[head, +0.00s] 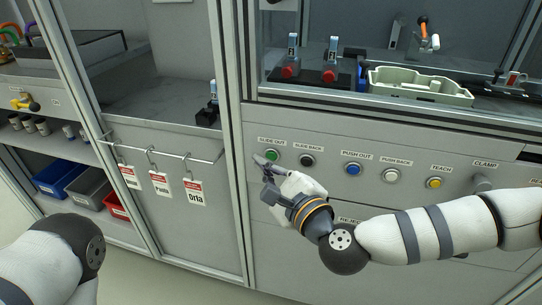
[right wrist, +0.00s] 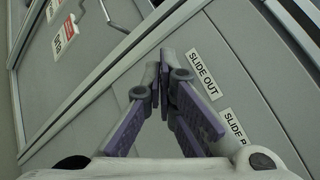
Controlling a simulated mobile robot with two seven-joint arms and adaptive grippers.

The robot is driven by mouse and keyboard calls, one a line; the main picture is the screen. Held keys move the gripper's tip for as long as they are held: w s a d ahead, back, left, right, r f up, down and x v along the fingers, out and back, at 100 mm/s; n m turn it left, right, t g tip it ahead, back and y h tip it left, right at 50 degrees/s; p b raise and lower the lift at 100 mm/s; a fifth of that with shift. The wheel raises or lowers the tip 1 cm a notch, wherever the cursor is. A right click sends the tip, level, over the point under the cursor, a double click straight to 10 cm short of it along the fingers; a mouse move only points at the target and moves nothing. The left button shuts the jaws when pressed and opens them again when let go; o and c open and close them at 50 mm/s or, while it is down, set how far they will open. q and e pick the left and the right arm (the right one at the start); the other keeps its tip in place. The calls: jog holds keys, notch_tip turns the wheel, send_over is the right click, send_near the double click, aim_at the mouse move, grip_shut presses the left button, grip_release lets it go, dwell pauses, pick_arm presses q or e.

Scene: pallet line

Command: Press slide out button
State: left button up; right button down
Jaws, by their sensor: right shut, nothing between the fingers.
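The green slide out button (head: 272,155) sits at the left end of the button row on the grey panel, under its SLIDE OUT label (head: 271,140). My right gripper (head: 263,161) is shut and empty, with its fingertips at the button's lower left edge in the head view; I cannot tell if they touch it. In the right wrist view the closed fingertips (right wrist: 165,58) point at the panel beside the SLIDE OUT label (right wrist: 202,74), and the button is hidden. My left arm shows at the lower left of the head view, its gripper out of frame.
To the right are the black slide back button (head: 306,160), blue push out button (head: 352,169), push back button (head: 391,175) and yellow teach button (head: 434,183). Red-and-white tags (head: 160,184) hang from a rail at left. A pale green tray (head: 420,86) stands above the panel.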

jog(key=shift+w, duration=0.1)
dwell(0.3)
jog(key=shift+w+d, duration=0.1)
jog(key=shift+w, duration=0.25)
jog(key=shift+w+d+b, duration=0.15)
jog(key=shift+w+b, duration=0.25)
dwell(0.8)
jog(key=shift+s+a, duration=0.25)
jog(key=shift+s, duration=0.55)
jog(key=s, duration=0.1)
jog(key=s+a+p, duration=0.1)
jog(key=s, duration=0.2)
jog(key=shift+s+a+p, duration=0.25)
jog(key=shift+s+p, duration=0.1)
jog(key=shift+s, duration=0.05)
